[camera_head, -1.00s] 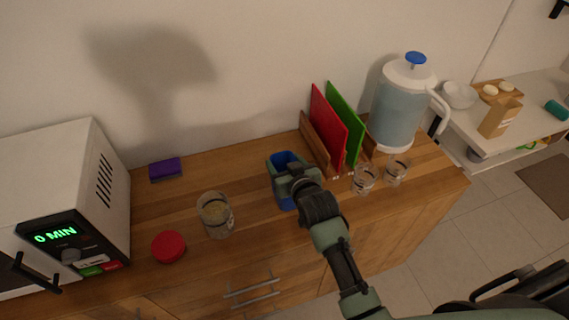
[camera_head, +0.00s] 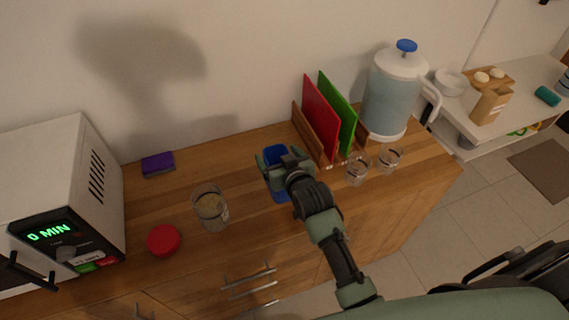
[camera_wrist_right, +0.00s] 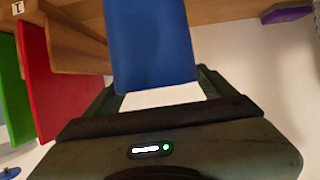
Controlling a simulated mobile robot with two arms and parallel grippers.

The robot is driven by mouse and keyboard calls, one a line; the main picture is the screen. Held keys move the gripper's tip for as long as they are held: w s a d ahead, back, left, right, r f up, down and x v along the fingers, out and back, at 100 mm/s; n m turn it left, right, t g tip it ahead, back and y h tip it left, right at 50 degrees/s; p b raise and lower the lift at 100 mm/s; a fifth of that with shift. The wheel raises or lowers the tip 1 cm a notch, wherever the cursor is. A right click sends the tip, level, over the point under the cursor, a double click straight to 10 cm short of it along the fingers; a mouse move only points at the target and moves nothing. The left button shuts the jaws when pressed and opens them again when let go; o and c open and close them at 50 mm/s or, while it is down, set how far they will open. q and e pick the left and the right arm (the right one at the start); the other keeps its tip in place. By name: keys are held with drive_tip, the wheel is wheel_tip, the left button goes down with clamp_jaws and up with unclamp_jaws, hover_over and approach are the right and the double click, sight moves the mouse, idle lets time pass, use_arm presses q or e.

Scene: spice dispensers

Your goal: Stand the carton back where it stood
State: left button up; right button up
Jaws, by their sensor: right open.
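A blue carton (camera_head: 280,194) stands on the wooden counter, left of the red and green boards. My right gripper (camera_head: 281,163) is at its upper part, with one finger on each side. The gripper is open, and its wrist hides part of the carton. In the right wrist view the blue carton (camera_wrist_right: 152,45) fills the space between the fingers; whether they touch it I cannot tell. My left gripper is not in view.
A rack with a red board (camera_head: 320,115) and green board (camera_head: 339,108) stands close right of the carton. Two glasses (camera_head: 357,170) and a jug (camera_head: 391,95) stand beyond. Left are a jar (camera_head: 210,206), red lid (camera_head: 163,240), purple sponge (camera_head: 158,164) and microwave (camera_head: 65,195).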

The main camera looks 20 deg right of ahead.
drive_tip(key=b+v, duration=0.1)
drive_tip(key=v, duration=1)
drive_tip(key=shift+s, duration=0.3)
drive_tip(key=shift+r, duration=0.1)
drive_tip(key=s+d+f+n+g, duration=0.15)
drive_tip(key=s+f+g, duration=0.35)
drive_tip(key=s, duration=0.6)
drive_tip(key=s+d+f+g, duration=0.2)
drive_tip(key=s+f+g, duration=0.3)
drive_tip(key=s, duration=0.5)
wheel_tip(320, 180, down, 28)
drive_tip(key=s+g+b, duration=0.1)
drive_tip(key=s+b, duration=0.1)
drive_tip(key=b, duration=0.1)
drive_tip(key=s+d+f+g+b, duration=0.1)
drive_tip(key=s+d+f, duration=0.1)
drive_tip(key=s+f, duration=1.5)
drive_tip(key=shift+s+d+f+g, duration=0.15)
drive_tip(key=shift+d+f+g, duration=0.2)
drive_tip(key=shift+f, duration=0.3)
